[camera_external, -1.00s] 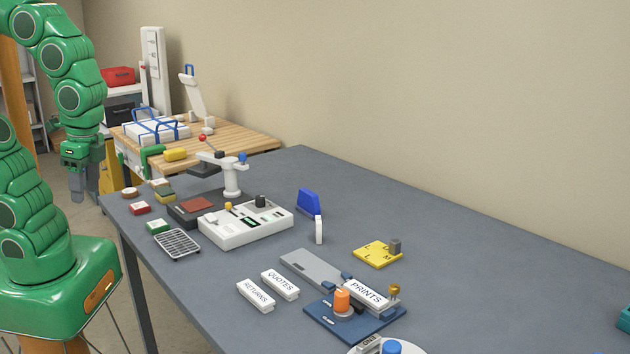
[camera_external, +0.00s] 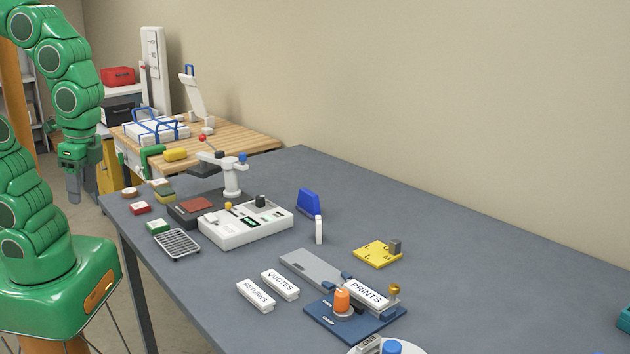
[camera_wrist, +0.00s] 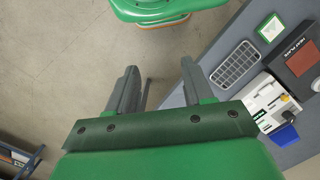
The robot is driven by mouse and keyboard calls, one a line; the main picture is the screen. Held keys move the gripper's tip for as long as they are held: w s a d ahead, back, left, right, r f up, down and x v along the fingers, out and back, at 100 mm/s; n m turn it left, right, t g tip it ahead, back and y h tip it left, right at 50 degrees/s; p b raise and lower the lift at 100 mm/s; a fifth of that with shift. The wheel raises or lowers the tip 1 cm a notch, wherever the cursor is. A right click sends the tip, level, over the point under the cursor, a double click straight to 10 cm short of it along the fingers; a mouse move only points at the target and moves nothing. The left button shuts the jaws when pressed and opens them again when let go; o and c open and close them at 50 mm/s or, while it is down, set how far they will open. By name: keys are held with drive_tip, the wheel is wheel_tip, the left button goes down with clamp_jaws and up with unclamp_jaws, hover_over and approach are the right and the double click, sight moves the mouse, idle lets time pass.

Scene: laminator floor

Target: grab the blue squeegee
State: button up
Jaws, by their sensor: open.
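The blue squeegee (camera_external: 308,202) stands on the grey table behind the white machine, near the wall side. In the wrist view a blue thing (camera_wrist: 284,135) at the lower right, beside the white machine, looks like the same squeegee. My gripper (camera_external: 75,190) hangs off the left end of the table, well to the left of the squeegee. In the wrist view my gripper (camera_wrist: 160,80) has its two fingers apart with nothing between them, over the floor.
The white machine (camera_external: 245,222) and a wire rack (camera_external: 177,244) lie between my gripper and the squeegee. The table's right rear is clear.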

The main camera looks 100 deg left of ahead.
drive_tip(key=shift+o, duration=0.2)
drive_tip(key=w+a+r+m, duration=0.1)
drive_tip(key=w+a+m, duration=0.15)
drive_tip(key=w, duration=0.65)
drive_tip(key=w+a+r+m, duration=0.1)
drive_tip(key=w+a+r, duration=0.15)
drive_tip(key=w, duration=0.55)
drive_tip(key=m+t, duration=0.2)
drive_tip(key=m, duration=0.5)
hover_over(309, 192)
drive_tip(key=shift+n, duration=0.25)
drive_tip(key=f, duration=1.5)
drive_tip(key=shift+s+d+f, duration=0.3)
drive_tip(key=shift+s+d, duration=0.05)
drive_tip(key=shift+a+f, duration=0.25)
drive_tip(key=shift+f, duration=0.1)
drive_tip(key=shift+w+a+f, duration=0.15)
drive_tip(key=shift+f, duration=1.7)
drive_tip(key=shift+w+a+f, duration=0.1)
drive_tip(key=shift+w+f, duration=0.05)
drive_tip(key=shift+f, duration=1.7)
clamp_jaws()
drive_tip(key=shift+r, duration=0.1)
